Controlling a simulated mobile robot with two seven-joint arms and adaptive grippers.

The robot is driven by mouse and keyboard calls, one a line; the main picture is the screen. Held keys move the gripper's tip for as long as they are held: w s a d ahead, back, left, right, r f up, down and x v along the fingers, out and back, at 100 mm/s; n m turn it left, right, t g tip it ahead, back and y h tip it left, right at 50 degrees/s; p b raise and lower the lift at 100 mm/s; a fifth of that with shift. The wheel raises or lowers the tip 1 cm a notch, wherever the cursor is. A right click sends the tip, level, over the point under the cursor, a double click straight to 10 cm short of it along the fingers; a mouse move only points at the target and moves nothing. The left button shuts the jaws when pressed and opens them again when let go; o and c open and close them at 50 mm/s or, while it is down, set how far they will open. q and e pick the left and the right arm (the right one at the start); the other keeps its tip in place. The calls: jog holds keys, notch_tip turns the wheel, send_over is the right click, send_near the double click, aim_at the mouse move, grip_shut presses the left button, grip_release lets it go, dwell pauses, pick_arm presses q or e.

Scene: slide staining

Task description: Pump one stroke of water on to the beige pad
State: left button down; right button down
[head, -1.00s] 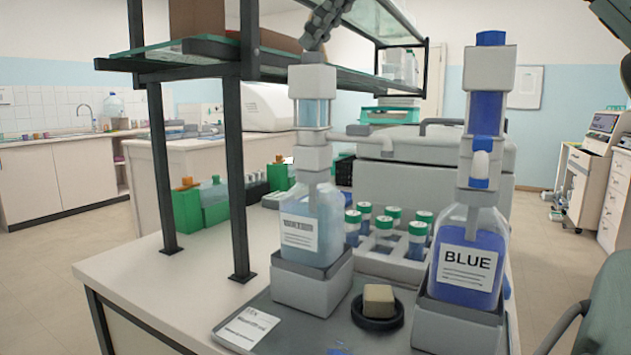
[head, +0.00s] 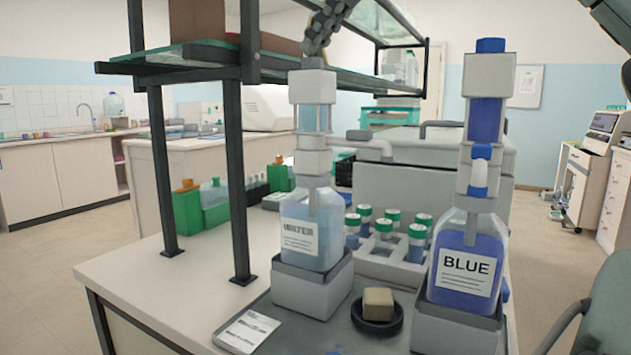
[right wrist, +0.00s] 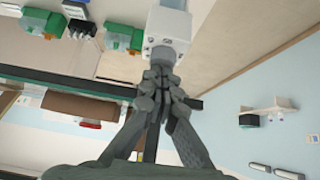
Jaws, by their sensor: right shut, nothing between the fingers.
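The water dispenser is a clear bottle of pale blue water (head: 312,232) labelled WATER, upright in a grey holder. Its pump has a white top block (head: 312,87), a clear cylinder under it, and a spout (head: 372,146) reaching right. The beige pad (head: 378,302) sits in a round black dish (head: 377,325) to the lower right of the bottle. My right gripper (head: 315,48) is shut and empty, just above the pump top. In the right wrist view its fingertips (right wrist: 160,68) overlap the white pump block (right wrist: 168,30); I cannot tell whether they touch. My left gripper is not in view.
A BLUE dispenser (head: 467,262) stands right of the pad. A rack of green-capped tubes (head: 383,262) is behind it. A shelf on dark posts (head: 238,180) rises at left, its glass close behind my right gripper. A paper card (head: 246,331) lies at front left.

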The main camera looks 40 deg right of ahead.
jog(key=shift+f, duration=0.3)
dwell(0.5)
jog(key=shift+r+p, duration=0.3)
jog(key=shift+r, duration=1.15)
jog(key=shift+r, duration=2.55)
